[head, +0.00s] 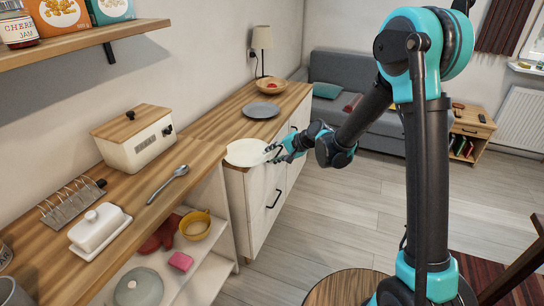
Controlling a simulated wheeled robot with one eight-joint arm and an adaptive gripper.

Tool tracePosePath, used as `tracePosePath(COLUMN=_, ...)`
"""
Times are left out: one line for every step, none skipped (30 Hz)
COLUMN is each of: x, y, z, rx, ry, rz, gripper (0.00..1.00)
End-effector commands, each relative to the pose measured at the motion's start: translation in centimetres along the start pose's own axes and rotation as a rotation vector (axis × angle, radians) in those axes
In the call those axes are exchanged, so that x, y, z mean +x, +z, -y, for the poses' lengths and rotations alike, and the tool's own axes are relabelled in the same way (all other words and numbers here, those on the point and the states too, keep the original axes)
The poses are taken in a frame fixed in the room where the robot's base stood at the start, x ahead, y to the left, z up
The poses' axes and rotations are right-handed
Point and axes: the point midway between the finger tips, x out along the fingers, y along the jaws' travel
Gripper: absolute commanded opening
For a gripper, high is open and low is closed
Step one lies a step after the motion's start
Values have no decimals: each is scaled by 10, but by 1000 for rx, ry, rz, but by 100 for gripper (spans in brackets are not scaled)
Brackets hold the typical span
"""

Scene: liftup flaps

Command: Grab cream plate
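The cream plate (243,153) lies at the near end of the wooden cabinet top, close to its right edge. My gripper (271,153) is at the plate's right rim, with its fingertips at or very near the rim. The fingers are small here, and I cannot tell whether they are closed on the rim or still apart around it. The plate looks about level, and I cannot tell whether it touches the cabinet top.
A grey plate (261,110), a wooden bowl (271,86) and a lamp (262,42) stand farther back on the cabinet. The nearer counter holds a bread box (134,137), a spoon (167,184), a toast rack (72,201) and a butter dish (100,230). Open floor lies right of the cabinet.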

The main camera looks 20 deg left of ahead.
Motion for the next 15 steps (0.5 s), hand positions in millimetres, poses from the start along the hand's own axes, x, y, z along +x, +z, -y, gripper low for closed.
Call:
tracePosePath(x=-3, y=0, z=0, rx=1, ry=0, rz=-1, gripper=30)
tracePosePath(x=-6, y=0, z=0, rx=1, ry=0, rz=-1, gripper=30)
tracePosePath(x=-11, y=0, z=0, rx=2, ry=0, rz=-1, gripper=30)
tracePosePath(x=-15, y=-1, z=0, rx=2, ry=0, rz=-1, gripper=30)
tracePosePath(x=-19, y=-1, z=0, rx=2, ry=0, rz=-1, gripper=30)
tracePosePath(x=-26, y=0, z=0, rx=2, ry=0, rz=-1, gripper=30)
tracePosePath(x=-31, y=0, z=0, rx=2, ry=0, rz=-1, gripper=30)
tracePosePath(x=-37, y=0, z=0, rx=2, ry=0, rz=-1, gripper=30)
tracePosePath(x=-45, y=-1, z=0, rx=3, ry=0, rz=-2, gripper=30)
tracePosePath(x=-51, y=-1, z=0, rx=2, ry=0, rz=-3, gripper=30)
tracePosePath(x=-56, y=0, z=-1, rx=2, ry=0, rz=-2, gripper=30)
tracePosePath(x=-64, y=0, z=-1, rx=2, ry=1, rz=-2, gripper=30)
tracePosePath(x=-70, y=0, z=-1, rx=2, ry=1, rz=-2, gripper=30)
tracePosePath(x=-75, y=0, z=-1, rx=3, ry=0, rz=-2, gripper=30)
tracePosePath(x=-82, y=0, z=-1, rx=2, ry=0, rz=-2, gripper=30)
